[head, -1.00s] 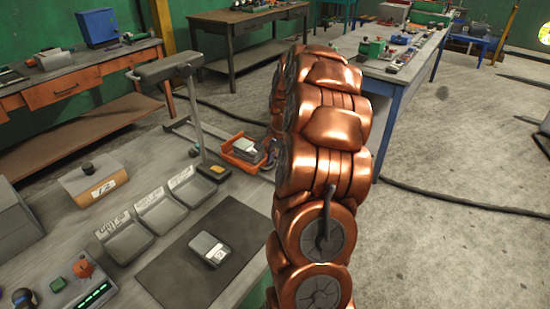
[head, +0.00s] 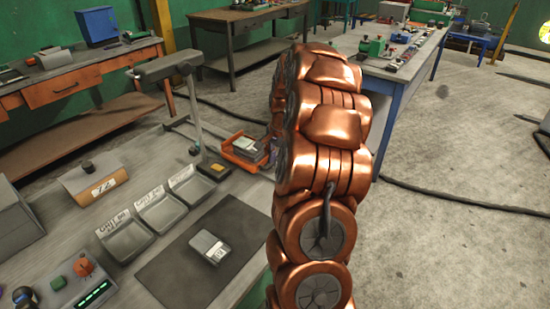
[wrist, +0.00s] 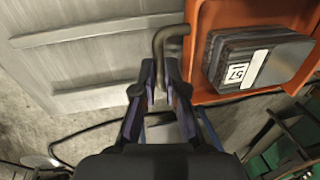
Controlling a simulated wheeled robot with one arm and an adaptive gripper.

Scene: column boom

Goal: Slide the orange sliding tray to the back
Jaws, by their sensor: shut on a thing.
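The orange sliding tray (head: 232,159) sits at the far right part of the grey bench, partly hidden by my copper arm. It holds a dark block (wrist: 255,62) with a white label reading 57. In the wrist view the tray (wrist: 204,20) is at the upper right. A bent grey handle (wrist: 172,31) rises at its left side. My gripper (wrist: 160,72) is shut on this handle, one finger on either side of it. In the head view the fingers are hidden behind my arm.
A boom stand (head: 193,105) rises from the bench just left of the tray. Grey labelled bins (head: 127,240), a dark mat (head: 175,275) and a labelled device (head: 210,247) lie nearer. A blue-legged table (head: 385,110) stands beyond my arm.

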